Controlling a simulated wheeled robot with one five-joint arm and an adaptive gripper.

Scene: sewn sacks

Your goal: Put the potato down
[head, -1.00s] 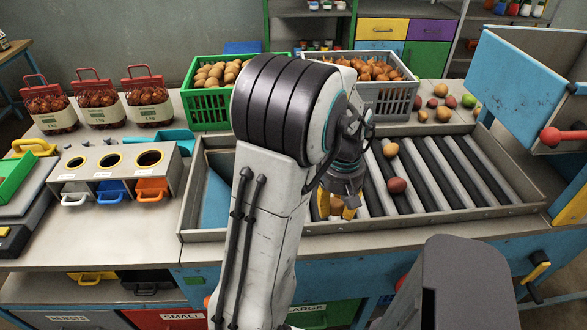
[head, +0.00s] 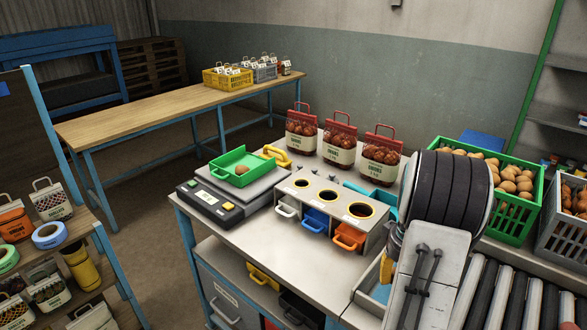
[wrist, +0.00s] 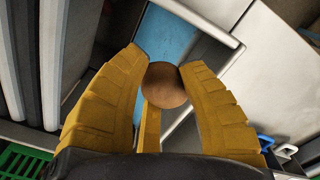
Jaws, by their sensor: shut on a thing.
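Under the potato are a blue sloped panel (wrist: 178,45) and a metal edge of the roller table. In the head view, my arm hides most of the gripper; only a bit of yellow finger (head: 387,268) shows at the table's left end. The potato cannot be made out there. Another brown potato-like piece (head: 241,169) lies in the green tray (head: 226,159) on the scale (head: 222,190).
A box with three round holes (head: 330,208) and coloured drawers stands left of my arm. Several filled net bags (head: 340,145) stand behind it. A green crate of potatoes (head: 512,205) and a grey crate (head: 562,235) are at right. A long wooden table (head: 150,112) is farther back.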

